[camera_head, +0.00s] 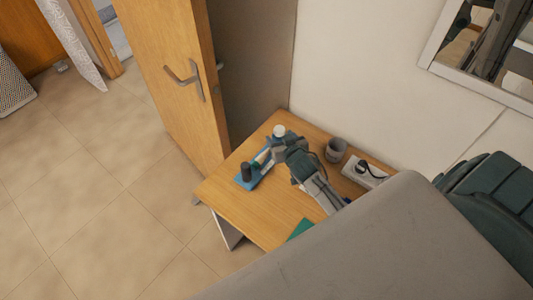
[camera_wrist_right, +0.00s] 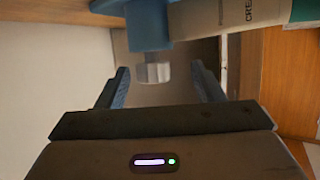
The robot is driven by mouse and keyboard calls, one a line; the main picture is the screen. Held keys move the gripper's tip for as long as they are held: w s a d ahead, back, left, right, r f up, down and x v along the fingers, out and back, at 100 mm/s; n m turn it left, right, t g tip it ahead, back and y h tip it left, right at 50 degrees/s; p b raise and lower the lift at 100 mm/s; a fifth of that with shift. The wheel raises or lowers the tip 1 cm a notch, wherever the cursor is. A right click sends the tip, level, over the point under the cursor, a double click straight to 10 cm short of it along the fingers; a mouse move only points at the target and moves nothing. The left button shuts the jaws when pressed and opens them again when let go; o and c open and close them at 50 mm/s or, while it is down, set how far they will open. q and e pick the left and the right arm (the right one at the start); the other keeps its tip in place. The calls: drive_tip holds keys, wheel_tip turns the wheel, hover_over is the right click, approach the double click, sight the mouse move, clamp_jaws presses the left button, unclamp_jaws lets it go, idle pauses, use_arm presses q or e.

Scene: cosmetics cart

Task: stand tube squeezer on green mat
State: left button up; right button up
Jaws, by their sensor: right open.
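My right gripper (camera_head: 268,150) is over the far part of the wooden table, beside a blue tray. In the right wrist view its two fingers (camera_wrist_right: 162,85) are open. A blue piece with a grey knob (camera_wrist_right: 153,72), which looks like the tube squeezer (camera_wrist_right: 148,25), is ahead of them. The knob shows between the fingertips, with gaps on both sides. A pale cream tube (camera_wrist_right: 225,14) with printed letters adjoins the blue piece. The green mat (camera_head: 300,229) shows only in part at the table's near edge. My left gripper is not in view.
The blue tray (camera_head: 243,186) holds a dark cylinder (camera_head: 246,172) and other items. A white-topped item (camera_head: 279,131) stands behind it. A grey cup (camera_head: 336,149) and a white box (camera_head: 361,174) are to the right. The table's front left (camera_head: 240,213) is bare.

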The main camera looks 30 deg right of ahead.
sight(277, 130)
drive_tip(key=p+x, duration=0.1)
drive_tip(key=x, duration=0.1)
drive_tip(key=d+p+x, duration=0.1)
drive_tip(key=x, duration=0.1)
drive_tip(key=shift+w, duration=0.3)
drive_tip(key=shift+w+d+f, duration=0.1)
drive_tip(key=shift+w+f, duration=0.25)
drive_tip(key=shift+w, duration=0.2)
drive_tip(key=shift+c, duration=0.2)
clamp_jaws()
